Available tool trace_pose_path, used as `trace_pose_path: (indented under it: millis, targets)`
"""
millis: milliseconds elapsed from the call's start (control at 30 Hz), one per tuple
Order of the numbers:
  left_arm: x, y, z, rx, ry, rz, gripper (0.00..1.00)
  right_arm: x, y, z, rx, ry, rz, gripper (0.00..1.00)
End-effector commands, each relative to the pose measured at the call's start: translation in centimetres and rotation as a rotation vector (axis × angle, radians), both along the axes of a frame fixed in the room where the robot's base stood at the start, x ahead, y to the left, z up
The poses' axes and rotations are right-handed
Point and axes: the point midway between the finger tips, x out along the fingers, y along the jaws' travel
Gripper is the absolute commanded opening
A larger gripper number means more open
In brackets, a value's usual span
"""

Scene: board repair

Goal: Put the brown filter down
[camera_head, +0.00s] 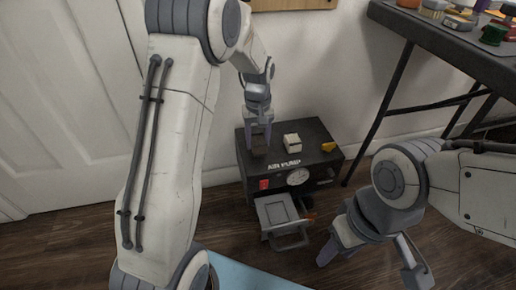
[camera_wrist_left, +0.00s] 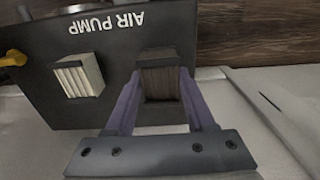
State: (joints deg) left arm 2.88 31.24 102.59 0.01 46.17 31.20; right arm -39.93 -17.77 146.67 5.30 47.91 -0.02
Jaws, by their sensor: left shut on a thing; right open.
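The brown filter (camera_wrist_left: 160,82) is between the fingers of my left gripper (camera_wrist_left: 160,100), which is shut on it. In the head view the left gripper (camera_head: 258,135) points down over the left part of the black air pump's top, with the brown filter (camera_head: 259,151) at its fingertips. The air pump (camera_head: 318,155) stands on the floor against the wall. I cannot tell whether the filter touches the pump's top. My right gripper (camera_head: 372,258) is open and empty, to the right in front of the pump.
A white filter (camera_head: 292,143) sits on the pump's top, with a yellow part (camera_head: 328,147) to its right. A grey drawer (camera_head: 279,213) with a handle stands out from the pump's front. A dark table (camera_head: 440,45) with small items is at the upper right.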

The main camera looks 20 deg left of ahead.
Motion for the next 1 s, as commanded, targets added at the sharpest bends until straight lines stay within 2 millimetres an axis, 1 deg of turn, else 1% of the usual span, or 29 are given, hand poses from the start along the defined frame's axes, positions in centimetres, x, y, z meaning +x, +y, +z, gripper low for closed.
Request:
trace_pose_path:
  millis: [33,100,333,467,500,567,600,900,1000]
  targets:
    - [-0.01,-0.03,-1.42,0.0,0.0,0.0,0.0,0.0,-0.01,-1.31,0.0,0.0,0.0,0.5]
    - [0.0,-0.04,-1.81,0.0,0.0,0.0,0.0,-0.01,-0.01,-1.62,-0.001,0.001,0.0,0.5]
    - [0.0,-0.06,-1.53,0.001,-0.001,0.0,0.0,0.0,0.0,-1.3,0.0,0.0,0.0,0.5]
    - [-0.01,-0.06,-1.81,0.0,0.0,0.0,0.0,0.0,0.0,-1.25,0.0,0.0,0.0,0.5]
    - [0.01,-0.07,-1.89,0.0,0.0,0.0,0.58,0.0,0.0,-1.25,0.0,0.0,0.0,0.5]
    - [0.02,-0.06,-1.86,0.0,-0.001,0.0,0.81,0.0,0.0,-1.27,0.0,0.0,0.0,0.5]
    - [0.02,-0.06,-1.86,0.001,-0.001,0.0,0.84,0.0,0.0,-1.27,0.0,0.0,0.0,0.5]
    - [0.01,-0.05,-1.79,0.001,-0.001,0.0,0.84,0.0,0.0,-1.29,0.0,0.0,0.0,0.5]
    - [0.01,-0.05,-1.26,0.0,-0.001,0.0,0.84,-0.01,0.0,-1.14,0.0,0.0,0.0,0.5]
